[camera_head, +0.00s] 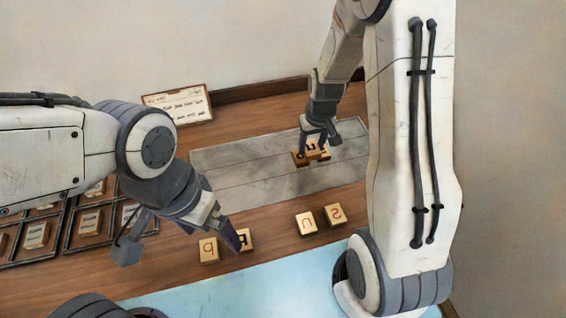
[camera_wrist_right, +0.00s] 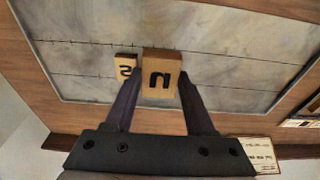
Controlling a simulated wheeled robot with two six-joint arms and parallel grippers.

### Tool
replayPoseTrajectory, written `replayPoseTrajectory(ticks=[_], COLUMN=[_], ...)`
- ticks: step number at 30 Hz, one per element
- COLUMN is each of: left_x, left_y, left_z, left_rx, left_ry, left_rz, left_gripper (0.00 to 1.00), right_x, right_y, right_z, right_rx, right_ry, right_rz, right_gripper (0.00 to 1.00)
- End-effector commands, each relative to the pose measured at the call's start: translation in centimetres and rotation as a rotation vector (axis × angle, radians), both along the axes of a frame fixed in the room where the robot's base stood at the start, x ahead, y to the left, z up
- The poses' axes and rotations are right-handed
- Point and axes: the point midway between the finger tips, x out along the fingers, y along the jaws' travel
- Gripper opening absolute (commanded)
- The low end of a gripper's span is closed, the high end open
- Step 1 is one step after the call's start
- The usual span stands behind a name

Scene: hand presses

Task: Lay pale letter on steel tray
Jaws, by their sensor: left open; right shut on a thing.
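The steel tray (camera_head: 235,178) is a flat grey plate in the middle of the table. My right gripper (camera_head: 318,147) is over its right part, shut on a pale wooden letter block (camera_head: 323,153) with a dark character like n or u. The right wrist view shows that letter block (camera_wrist_right: 158,67) between the two fingers (camera_wrist_right: 158,98). A second block with a dark s-like character (camera_wrist_right: 124,69) is beside it, over the tray. Whether the held block touches the tray is unclear. My left gripper (camera_head: 231,236) is open, by a letter block (camera_head: 246,239) it partly covers.
Separate letter blocks stand in front of the tray: one like p or b (camera_head: 208,250), a u (camera_head: 306,223) and an s (camera_head: 335,215). A dark-framed rack (camera_head: 65,225) with several pieces is at the left. A printed card (camera_head: 178,104) stands behind. The tray's left part is bare.

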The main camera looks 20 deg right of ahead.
Motion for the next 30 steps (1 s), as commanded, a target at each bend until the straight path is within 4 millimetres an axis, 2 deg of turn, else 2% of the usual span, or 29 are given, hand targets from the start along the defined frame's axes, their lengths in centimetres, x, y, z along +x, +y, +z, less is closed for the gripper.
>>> replayPoseTrajectory(ticks=[6, 13, 19, 26, 30], left_x=[0.0, 0.0, 0.0, 0.0, 0.0], left_y=[0.0, 0.0, 0.0, 0.0, 0.0], left_z=[1.7, 2.5, 2.9, 3.7, 3.7], left_rx=[-0.001, -0.001, -0.001, -0.001, -0.001], left_ry=[-0.001, -0.001, -0.001, -0.001, -0.001], left_rz=[0.0, 0.0, 0.0, 0.001, 0.001], left_gripper=[1.0, 1.0, 1.0, 1.0, 1.0], right_x=[2.9, 5.4, 5.9, 5.9, 6.0], right_y=[4.3, 7.7, 8.4, 8.4, 8.4], right_z=[-2.8, -5.3, -6.5, -9.6, -10.0], right_rx=[0.0, 0.0, 0.0, 0.0, 0.001], right_ry=[0.006, 0.002, 0.004, 0.004, 0.0], right_rz=[0.008, 0.005, 0.003, 0.003, 0.003], right_gripper=[0.01, 0.01, 0.01, 0.01, 0.01])
